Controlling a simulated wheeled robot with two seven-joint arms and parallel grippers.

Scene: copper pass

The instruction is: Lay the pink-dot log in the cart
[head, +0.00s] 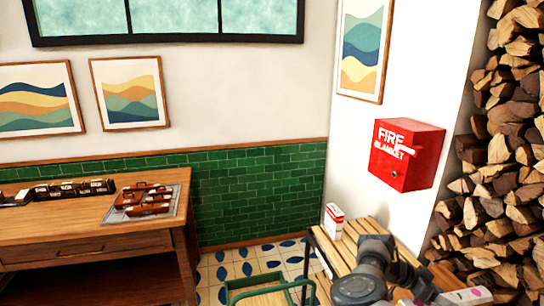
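The cart (232,294) is a green-framed thing with a rail and a wooden bed, cut off by the bottom edge of the head view. I cannot make out the pink-dot log with certainty. A small pale piece with pinkish marks (478,293) shows at the bottom right, partly cut off, and I cannot tell what it is. My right arm rises at the bottom, over the slatted wooden bench (352,236). My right gripper (436,294) is by the bottom edge, mostly hidden, and its fingers are not clear. My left gripper is out of view.
A red-and-white box (333,220) stands on the bench's back left. A red fire blanket box (405,155) hangs on the wall above. Stacked firewood (505,160) fills the right side. A wooden desk (95,225) with a tray (172,208) of brown items stands left. Tiled floor (245,260) shows between.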

